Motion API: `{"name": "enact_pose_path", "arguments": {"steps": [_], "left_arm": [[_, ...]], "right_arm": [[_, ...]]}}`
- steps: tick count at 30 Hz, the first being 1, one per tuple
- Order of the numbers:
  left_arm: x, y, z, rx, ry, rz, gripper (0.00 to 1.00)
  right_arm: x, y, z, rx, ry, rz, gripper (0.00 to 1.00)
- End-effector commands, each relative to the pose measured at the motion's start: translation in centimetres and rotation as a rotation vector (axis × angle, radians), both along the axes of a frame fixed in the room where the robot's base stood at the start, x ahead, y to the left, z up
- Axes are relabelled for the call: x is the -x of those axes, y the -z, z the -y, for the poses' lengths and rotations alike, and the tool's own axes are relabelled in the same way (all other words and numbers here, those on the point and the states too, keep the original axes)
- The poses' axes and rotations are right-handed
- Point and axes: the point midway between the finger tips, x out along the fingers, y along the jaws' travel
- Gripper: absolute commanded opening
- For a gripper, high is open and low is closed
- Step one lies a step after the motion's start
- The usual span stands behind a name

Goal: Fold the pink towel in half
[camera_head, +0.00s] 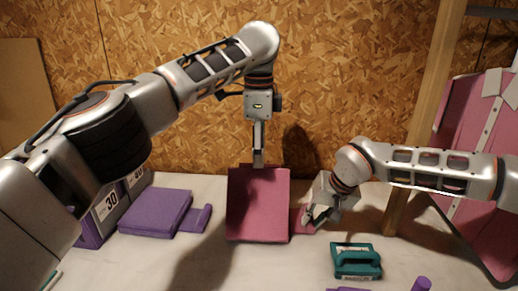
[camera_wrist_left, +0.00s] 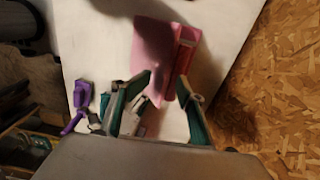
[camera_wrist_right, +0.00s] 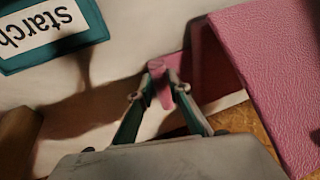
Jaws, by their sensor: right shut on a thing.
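The pink towel (camera_head: 258,207) is in the middle of the white table in the head view, with a broad upright-looking panel and a small low flap at its right. My left gripper (camera_head: 258,164) points down at the panel's top edge. In the left wrist view its fingers (camera_wrist_left: 165,82) are spread, with the towel's edge (camera_wrist_left: 184,55) by the right finger. I cannot tell whether they touch. My right gripper (camera_head: 308,219) is low at the towel's right side. In the right wrist view its fingertips (camera_wrist_right: 161,77) are closed on the pink flap, beside the large panel (camera_wrist_right: 262,70).
A teal object (camera_head: 356,261) lies in front of my right gripper; a teal starch label (camera_wrist_right: 45,25) shows in the right wrist view. A purple folded piece (camera_head: 155,211) lies left of the towel. Chipboard wall stands behind.

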Motion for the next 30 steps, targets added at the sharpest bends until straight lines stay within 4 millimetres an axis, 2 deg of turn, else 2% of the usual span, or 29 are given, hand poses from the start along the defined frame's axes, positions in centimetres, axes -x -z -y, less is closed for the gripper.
{"name": "enact_pose_path", "arguments": {"steps": [3,9,30], "left_arm": [[0.0,-1.8,0.2,0.002,0.000,0.002,0.38],[-0.3,-3.9,0.3,0.008,-0.002,0.015,0.38],[0.2,-4.7,0.4,0.004,0.008,0.008,0.38]], "right_arm": [[0.0,0.3,0.1,0.003,-0.001,-0.002,0.00],[0.0,0.2,0.1,0.003,0.000,-0.001,0.00],[-0.1,0.0,0.1,0.003,0.001,0.002,0.00]]}}
